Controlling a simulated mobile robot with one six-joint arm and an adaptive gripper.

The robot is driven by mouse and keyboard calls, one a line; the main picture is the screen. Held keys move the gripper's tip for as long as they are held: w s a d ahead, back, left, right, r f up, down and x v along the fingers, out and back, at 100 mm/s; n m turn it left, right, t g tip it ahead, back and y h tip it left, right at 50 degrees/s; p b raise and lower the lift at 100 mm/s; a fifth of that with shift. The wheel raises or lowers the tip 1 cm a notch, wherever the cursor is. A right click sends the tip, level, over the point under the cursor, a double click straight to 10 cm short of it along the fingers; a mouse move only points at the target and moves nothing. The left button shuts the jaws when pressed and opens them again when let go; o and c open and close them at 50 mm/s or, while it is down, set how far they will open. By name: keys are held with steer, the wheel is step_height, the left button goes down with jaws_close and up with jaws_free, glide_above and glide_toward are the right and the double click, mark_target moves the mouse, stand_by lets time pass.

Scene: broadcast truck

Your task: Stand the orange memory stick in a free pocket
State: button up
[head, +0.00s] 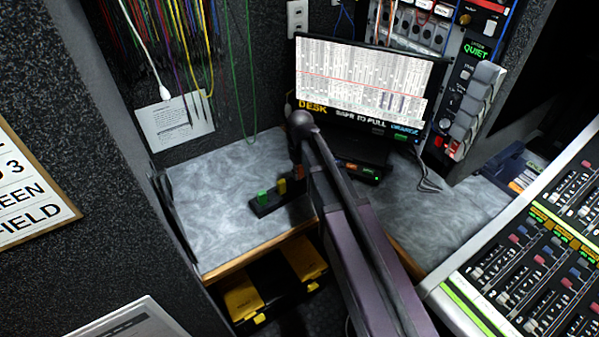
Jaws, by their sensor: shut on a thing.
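A low black holder (264,210) lies on the grey desk. A green stick (262,197) and a yellow stick (282,186) stand upright in it. The orange memory stick (298,172) shows as a small patch at the right end of the holder, just below my gripper (297,163). My gripper is small and dark here, partly hidden by my arm, and is shut on the orange stick. I cannot tell whether the stick touches the holder or hangs just above it. My arm hides the holder's right end and any pocket there.
A monitor (360,85) stands behind, with a black item (360,171) bearing orange and green bits before it. The desk (215,205) is clear on the left. A mixing console (540,240) is at right. Yellow-and-black cases (243,300) sit below.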

steer(key=shift+f+b, duration=1.1)
steer(key=shift+f, duration=0.05)
steer(key=o, duration=1)
steer(key=shift+r, duration=0.15)
